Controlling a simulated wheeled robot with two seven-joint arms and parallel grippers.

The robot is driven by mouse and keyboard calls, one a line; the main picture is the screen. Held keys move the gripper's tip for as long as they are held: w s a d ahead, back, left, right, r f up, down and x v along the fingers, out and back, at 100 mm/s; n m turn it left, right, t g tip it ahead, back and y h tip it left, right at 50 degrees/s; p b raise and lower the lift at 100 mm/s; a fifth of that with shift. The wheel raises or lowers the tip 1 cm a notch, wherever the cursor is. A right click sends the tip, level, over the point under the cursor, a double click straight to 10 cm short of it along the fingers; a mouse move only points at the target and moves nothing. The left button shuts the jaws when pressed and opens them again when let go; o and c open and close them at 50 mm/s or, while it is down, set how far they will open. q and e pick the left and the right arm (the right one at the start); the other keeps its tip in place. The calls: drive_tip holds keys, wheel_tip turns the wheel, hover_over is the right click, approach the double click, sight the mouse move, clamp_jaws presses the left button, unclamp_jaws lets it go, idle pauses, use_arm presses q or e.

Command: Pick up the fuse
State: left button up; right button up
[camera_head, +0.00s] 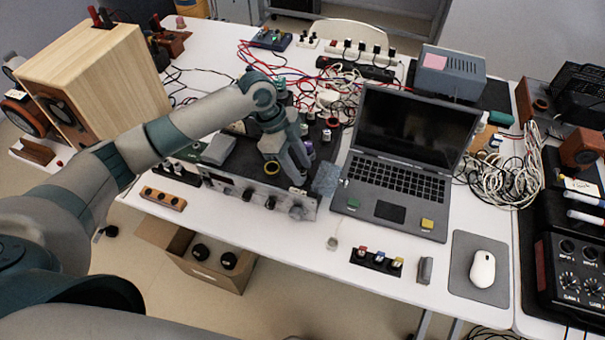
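My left gripper (299,172) reaches in from the left and points down over the black-topped amplifier box (242,186), near its right end. Its fingers are small and close together here, and I cannot tell whether they hold anything. I cannot make out a fuse for certain. A small clear cylindrical piece (333,243) lies on the white table in front of the laptop. A black strip with red, blue and yellow blocks (376,260) lies to its right. My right gripper is not in view.
An open laptop (402,165) stands right of the gripper, with a grey-blue crumpled piece (326,180) between them. A wooden speaker (100,80) stands at left. Tangled cables (310,85) lie behind. A mouse (482,269) rests on a pad at front right.

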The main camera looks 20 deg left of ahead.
sight(300, 170)
use_arm(q)
clamp_jaws()
drive_tip(key=shift+r, duration=0.1)
wheel_tip(300, 170, up, 10)
drive_tip(key=b, duration=0.3)
idle(0.3)
idle(0.4)
